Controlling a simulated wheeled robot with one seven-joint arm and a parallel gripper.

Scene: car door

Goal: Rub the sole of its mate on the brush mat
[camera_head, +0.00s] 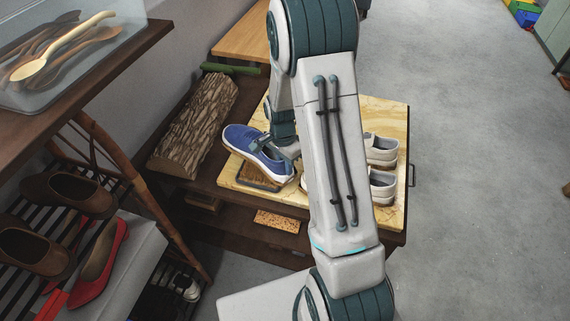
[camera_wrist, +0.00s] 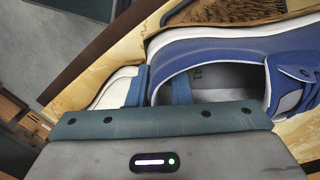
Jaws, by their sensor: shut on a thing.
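A blue shoe (camera_head: 250,143) with a white and tan sole is held in my gripper (camera_head: 272,147), which is shut on the shoe's upper near its opening. In the wrist view the blue shoe (camera_wrist: 225,48) fills the right side, its opening close to my gripper (camera_wrist: 160,90). The brush mat (camera_head: 258,181), brown bristles in a dark frame, lies on the yellow marbled top just below the shoe. The mat's bristles (camera_wrist: 225,10) also show past the shoe in the wrist view. The shoe covers part of the mat; I cannot tell whether its sole touches the bristles.
Two pale shoes, one farther back (camera_head: 381,150) and one nearer (camera_head: 383,188), stand on the right of the marbled top (camera_head: 397,112), partly behind my arm. A bark-covered log (camera_head: 197,125) lies to the left. A rack with brown shoes (camera_head: 70,190) and red shoes (camera_head: 100,265) stands front left.

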